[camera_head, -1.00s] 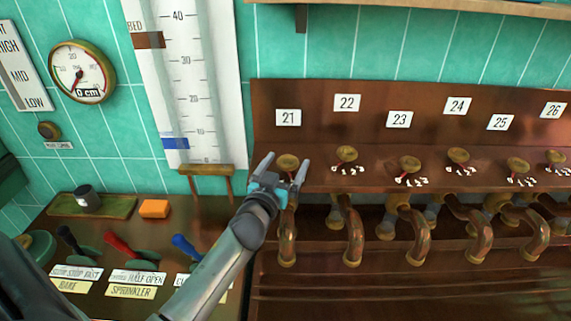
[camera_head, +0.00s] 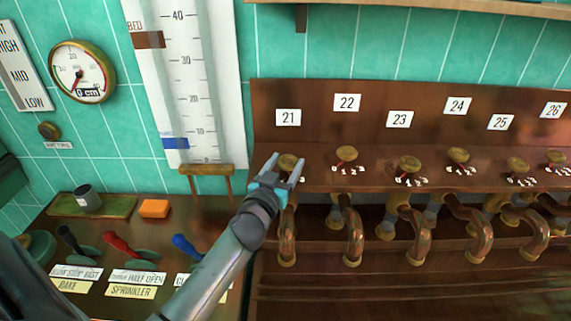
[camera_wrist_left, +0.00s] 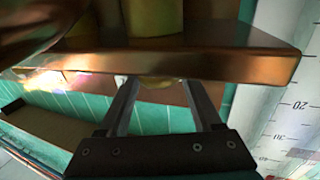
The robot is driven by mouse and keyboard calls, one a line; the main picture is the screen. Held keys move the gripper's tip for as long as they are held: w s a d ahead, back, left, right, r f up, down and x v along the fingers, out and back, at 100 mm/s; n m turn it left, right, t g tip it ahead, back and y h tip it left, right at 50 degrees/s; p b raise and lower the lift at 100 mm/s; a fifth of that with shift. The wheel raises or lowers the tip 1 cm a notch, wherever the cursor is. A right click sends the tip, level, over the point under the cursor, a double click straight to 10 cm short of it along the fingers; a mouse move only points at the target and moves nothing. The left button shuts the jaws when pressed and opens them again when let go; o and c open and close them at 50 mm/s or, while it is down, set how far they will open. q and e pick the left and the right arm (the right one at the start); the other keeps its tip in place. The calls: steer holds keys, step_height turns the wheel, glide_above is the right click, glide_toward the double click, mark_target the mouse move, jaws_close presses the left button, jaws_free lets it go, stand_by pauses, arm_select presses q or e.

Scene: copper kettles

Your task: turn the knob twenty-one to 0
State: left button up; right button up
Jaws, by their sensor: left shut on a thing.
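Knob twenty-one (camera_head: 288,161) is a round brass knob on the copper ledge, below the white label 21 (camera_head: 288,117). My left gripper (camera_head: 287,160) comes up from below, with one finger on each side of this knob, and is shut on it. In the left wrist view, a small part of the brass knob (camera_wrist_left: 158,82) shows between the two fingers (camera_wrist_left: 158,88). The gripper hides the knob's pointer and the scale marks at its foot, so I cannot read its setting. My right gripper is not in view.
Knob 22 (camera_head: 346,154) stands close on the right, with several more knobs beyond it. Curved copper spouts (camera_head: 353,245) hang below the ledge. A tall white gauge (camera_head: 196,80) stands left. Levers (camera_head: 118,244) and an orange block (camera_head: 154,208) are on the lower left counter.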

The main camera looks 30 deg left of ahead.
arm_select(q)
steer(key=shift+h, duration=0.3)
steer(key=shift+a+r+m+h+p, duration=0.1)
steer(key=shift+a+m+h+p, duration=0.1)
steer(key=shift+m+h+p, duration=0.8)
steer(key=shift+a+m+h, duration=0.2)
steer(key=shift+m+h, duration=0.5)
steer(key=shift+h, duration=0.5)
steer(key=shift+m+h, duration=0.4)
steer(key=shift+h, duration=0.4)
steer(key=shift+a+m+h, duration=0.2)
steer(key=shift+m+h, duration=0.7)
steer(key=shift+h, duration=0.3)
steer(key=m+g+h+b, duration=0.1)
steer(key=h+b, duration=0.1)
steer(key=m+g+h+b, duration=0.1)
steer(key=m+h+b, duration=0.1)
steer(key=b, duration=0.1)
steer(key=m+g+h+b, duration=0.2)
steer(key=b, duration=0.1)
steer(key=shift+w+a+f+h, duration=0.25)
steer(key=shift+h, duration=0.15)
steer(key=shift+r+m+g+h+b, duration=0.15)
steer(key=shift+m+g+h+b, duration=0.55)
steer(key=shift+b, duration=0.7)
